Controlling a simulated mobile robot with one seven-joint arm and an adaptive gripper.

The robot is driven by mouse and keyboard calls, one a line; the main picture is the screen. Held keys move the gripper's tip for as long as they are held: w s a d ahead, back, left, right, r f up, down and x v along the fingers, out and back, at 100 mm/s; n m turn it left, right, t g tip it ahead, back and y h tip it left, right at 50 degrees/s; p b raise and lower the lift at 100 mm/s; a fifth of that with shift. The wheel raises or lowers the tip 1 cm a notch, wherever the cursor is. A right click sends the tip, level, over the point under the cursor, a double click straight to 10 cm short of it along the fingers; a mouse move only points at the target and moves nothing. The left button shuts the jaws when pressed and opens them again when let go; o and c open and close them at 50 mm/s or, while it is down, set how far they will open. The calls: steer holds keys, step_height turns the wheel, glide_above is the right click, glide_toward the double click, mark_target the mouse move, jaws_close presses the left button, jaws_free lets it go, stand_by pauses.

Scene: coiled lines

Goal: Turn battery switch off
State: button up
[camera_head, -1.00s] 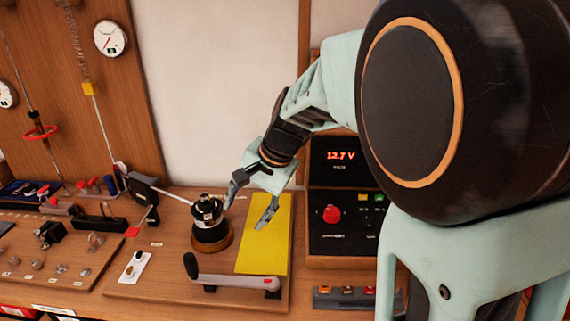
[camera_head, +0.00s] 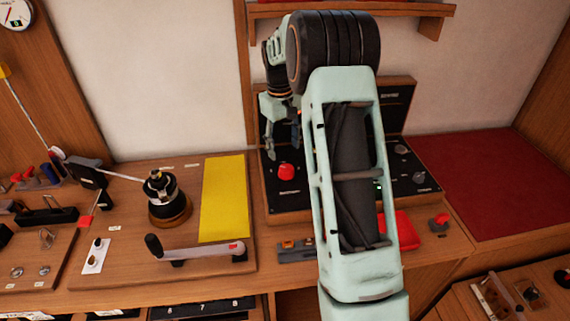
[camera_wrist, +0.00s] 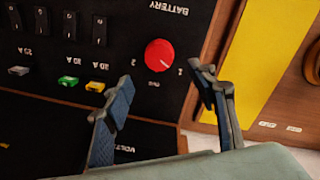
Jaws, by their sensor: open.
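The battery switch is a round red knob (camera_head: 286,172) on the black panel (camera_head: 288,205) in the head view. In the wrist view the red knob (camera_wrist: 159,55) sits under the word BATTERY, with a pale pointer mark on its face and small position markings around it. My gripper (camera_head: 283,140) hangs above and just left of the knob in the head view. In the wrist view my gripper (camera_wrist: 160,85) is open and empty, its two fingers spread on either side below the knob. No contact with the knob shows.
Black switches (camera_wrist: 70,25) and coloured fuses (camera_wrist: 82,83) sit beside the knob. A yellow sheet (camera_head: 223,198), a winch (camera_head: 168,198) and a crank handle (camera_head: 196,252) lie left of the panel. A red mat (camera_head: 490,185) is clear at right. My arm hides the panel's middle.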

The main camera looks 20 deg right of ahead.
mark_target(285, 167)
steer(key=f, duration=0.5)
steer(key=f+p, duration=0.1)
steer(key=f, duration=0.2)
steer(key=shift+d+f, duration=0.15)
steer(key=shift+d, duration=0.1)
steer(key=shift+w, duration=0.1)
steer(key=c, duration=1.2)
steer(key=shift+o, duration=0.2)
